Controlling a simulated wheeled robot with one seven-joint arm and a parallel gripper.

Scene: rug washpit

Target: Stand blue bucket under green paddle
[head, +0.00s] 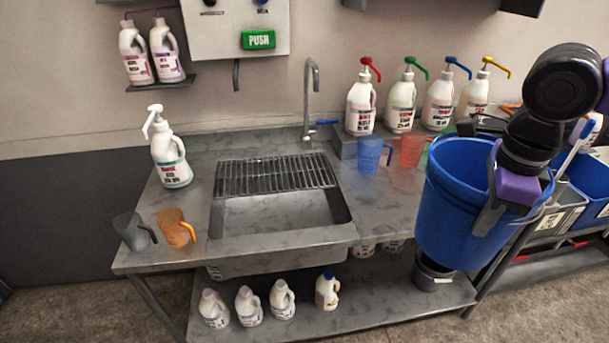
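The blue bucket (452,215) hangs upright in the air at the right, in front of the counter's right end. My gripper (489,207) reaches over its near right rim, with one grey finger down the outside wall. It looks shut on the bucket's rim; the inner finger is hidden. The green paddle (258,40), marked PUSH, is on the front of a pale wall dispenser (215,25) at the upper left. A dark spout (236,76) hangs below the dispenser, left of the paddle, above the back of the counter.
The metal counter (385,210) has a sink (285,212) with a wire rack (275,175) and a tap (311,90). A white pump bottle (171,160), grey jug (130,228) and orange jug (174,227) stand left. Several pump bottles and a blue jug (369,154) stand back right.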

